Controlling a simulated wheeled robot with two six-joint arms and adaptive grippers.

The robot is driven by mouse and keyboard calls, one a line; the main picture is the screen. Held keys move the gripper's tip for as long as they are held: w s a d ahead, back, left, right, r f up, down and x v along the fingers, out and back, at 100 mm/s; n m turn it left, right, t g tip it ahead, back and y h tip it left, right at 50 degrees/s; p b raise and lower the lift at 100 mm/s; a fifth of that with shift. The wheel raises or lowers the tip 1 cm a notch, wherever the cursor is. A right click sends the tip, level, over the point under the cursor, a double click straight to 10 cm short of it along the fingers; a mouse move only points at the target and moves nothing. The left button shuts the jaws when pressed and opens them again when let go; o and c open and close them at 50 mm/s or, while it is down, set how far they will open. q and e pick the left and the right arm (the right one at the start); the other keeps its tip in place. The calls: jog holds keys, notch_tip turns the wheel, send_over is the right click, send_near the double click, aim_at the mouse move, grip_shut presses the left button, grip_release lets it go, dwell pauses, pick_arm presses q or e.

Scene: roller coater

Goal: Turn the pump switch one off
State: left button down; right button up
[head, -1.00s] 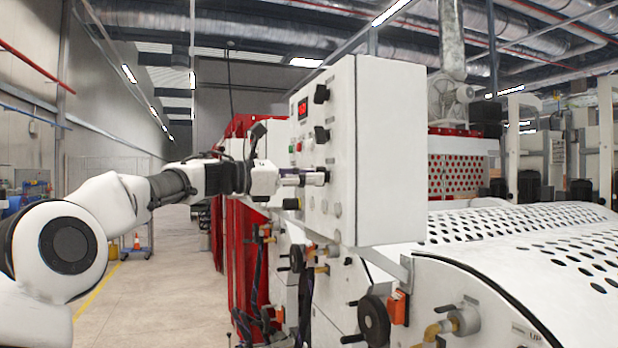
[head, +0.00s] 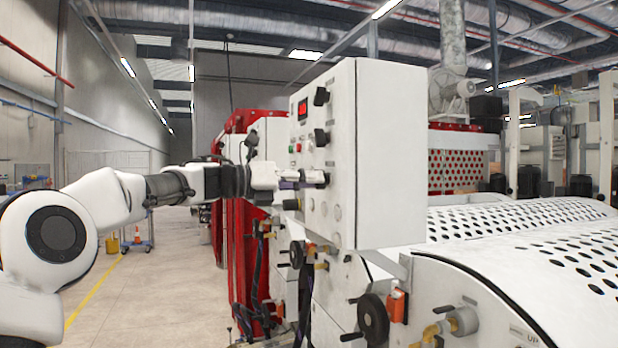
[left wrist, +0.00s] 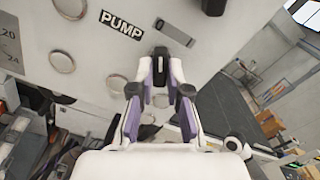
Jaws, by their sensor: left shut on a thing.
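A white control box (head: 388,150) stands on the machine, with a column of black rotary knobs on its left-hand face. My left gripper (head: 308,180) is at the lowest knob of this column (head: 321,178), level with the face. In the left wrist view, the purple-lined fingers (left wrist: 160,88) are closed around a black knob (left wrist: 160,65), beside and below a black PUMP label (left wrist: 122,23). My right gripper is not in view.
Above the held knob are another black knob (head: 321,137), a top knob (head: 321,96) and a red display (head: 302,108). A black handwheel (head: 373,318) and the perforated white cover (head: 520,250) lie below and right.

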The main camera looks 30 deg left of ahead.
pick_arm(q)
jog(key=shift+f+n, duration=0.15)
jog(key=shift+n, duration=0.15)
jog(key=c, duration=1.1)
grip_release()
jog(key=shift+c, duration=0.2)
jog(key=v, duration=1.1)
jog(key=shift+s+a, duration=0.25)
jog(key=shift+a, duration=0.05)
jog(key=shift+s+a, duration=0.1)
